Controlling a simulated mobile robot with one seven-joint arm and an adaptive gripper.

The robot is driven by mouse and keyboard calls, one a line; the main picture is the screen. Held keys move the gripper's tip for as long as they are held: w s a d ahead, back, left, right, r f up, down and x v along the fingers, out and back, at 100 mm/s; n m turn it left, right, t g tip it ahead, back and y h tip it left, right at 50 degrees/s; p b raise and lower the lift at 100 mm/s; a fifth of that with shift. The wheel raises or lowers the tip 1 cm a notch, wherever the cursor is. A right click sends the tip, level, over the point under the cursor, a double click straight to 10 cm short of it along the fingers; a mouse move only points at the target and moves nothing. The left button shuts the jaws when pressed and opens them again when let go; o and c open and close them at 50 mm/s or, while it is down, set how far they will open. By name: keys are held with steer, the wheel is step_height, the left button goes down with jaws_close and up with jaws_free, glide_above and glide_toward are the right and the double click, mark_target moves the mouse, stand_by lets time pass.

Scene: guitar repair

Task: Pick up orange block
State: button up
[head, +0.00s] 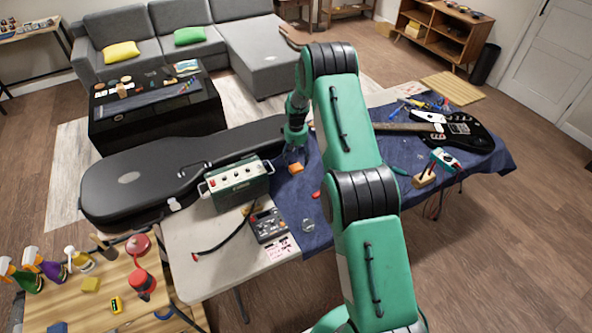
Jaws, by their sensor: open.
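The orange block (296,169) lies on the blue cloth on the table, near the guitar case and right of the green amplifier box. My gripper (294,157) is open and points down just above the block, close around its upper side. I cannot tell whether the fingers touch it. My green arm crosses the middle of the view and hides part of the cloth and table to the right of the block.
The black guitar case (180,170) lies along the table's far left edge. The green amplifier (237,186) stands left of the block. A small red object (316,195) lies nearby on the cloth. A black electric guitar (455,130) lies at the right.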

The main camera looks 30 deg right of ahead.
mark_target(296, 167)
steer(key=shift+f, duration=2.55)
steer(key=c, duration=1.2)
steer(key=shift+r, duration=0.1)
steer(key=shift+c, duration=0.2)
steer(key=shift+r, duration=1)
steer(key=shift+s+a+r, duration=0.15)
steer(key=shift+s+r, duration=0.25)
steer(key=shift+r, duration=0.35)
steer(key=s+a, duration=0.1)
steer(key=s, duration=0.4)
steer(key=s+a+r, duration=0.1)
steer(key=s, duration=0.3)
steer(key=s+a, duration=0.2)
steer(key=s, duration=0.3)
steer(key=shift+s+a+r, duration=0.1)
steer(key=shift+s+r, duration=0.1)
steer(key=shift+s, duration=0.15)
